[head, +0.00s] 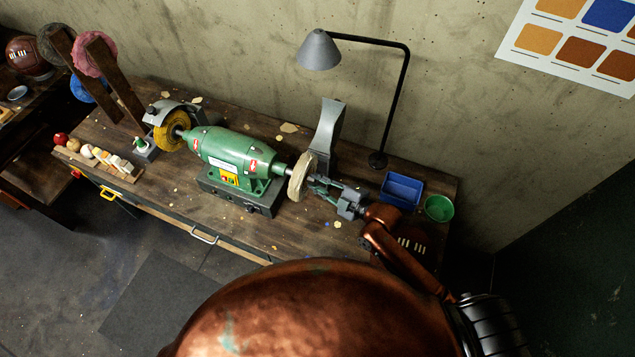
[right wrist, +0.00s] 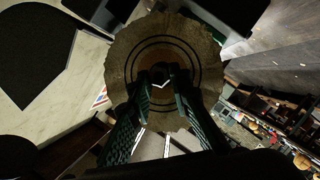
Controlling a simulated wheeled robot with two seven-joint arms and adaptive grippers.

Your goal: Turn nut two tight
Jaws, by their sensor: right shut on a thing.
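A green buffing machine (head: 230,150) stands on the wooden bench, with a yellow wheel (head: 172,132) on its left end and a cream cloth wheel (head: 297,182) on its right end. My right gripper (head: 314,183) reaches in from the right to the outer face of the cream wheel. In the right wrist view the cloth wheel (right wrist: 122,66) faces me, and my right fingers (right wrist: 165,80) are shut at its centre, on the nut on the spindle. The nut is dark and mostly hidden between the fingertips. My left gripper is not in view.
A lamp (head: 318,50) stands behind, its post (head: 394,105) near my right gripper. A grey hood (head: 328,135) rises behind the cream wheel. A blue tray (head: 401,191) and a green bowl (head: 439,208) sit at the bench's right end. A wooden rack (head: 97,163) lies at left.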

